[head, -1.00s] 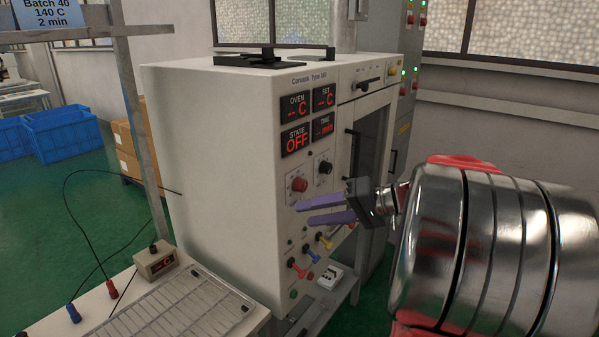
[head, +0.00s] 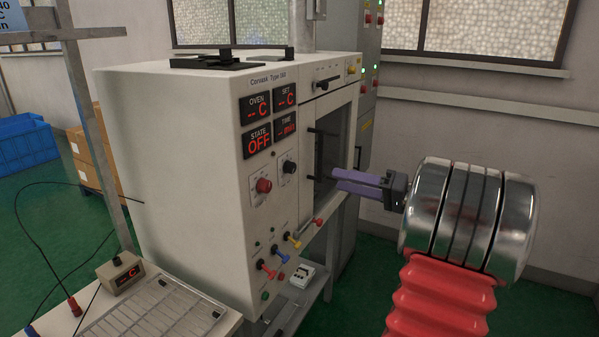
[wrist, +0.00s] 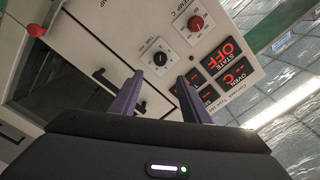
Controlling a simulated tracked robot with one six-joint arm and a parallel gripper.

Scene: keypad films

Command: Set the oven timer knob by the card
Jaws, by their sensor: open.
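The black timer knob (head: 289,167) sits on a white dial plate on the oven front; in the wrist view, the knob (wrist: 160,58) appears just beyond the fingertips. The oven (head: 185,150) shows STATE OFF, with dashes on its other displays. A red knob (head: 264,186) is to the left and lower. My gripper (head: 334,181), with purple fingers, is to the right of the black knob, apart from it. In the wrist view, the gripper (wrist: 158,80) is open and empty. The card (head: 25,14) is cut off at the upper left, only partly readable.
The oven door (head: 334,140) with its dark window and handles is right of the panel. Coloured plugs (head: 281,255) stick out low on the front. A bench with a wire rack (head: 150,315) stands at the lower left. Free space lies before the panel.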

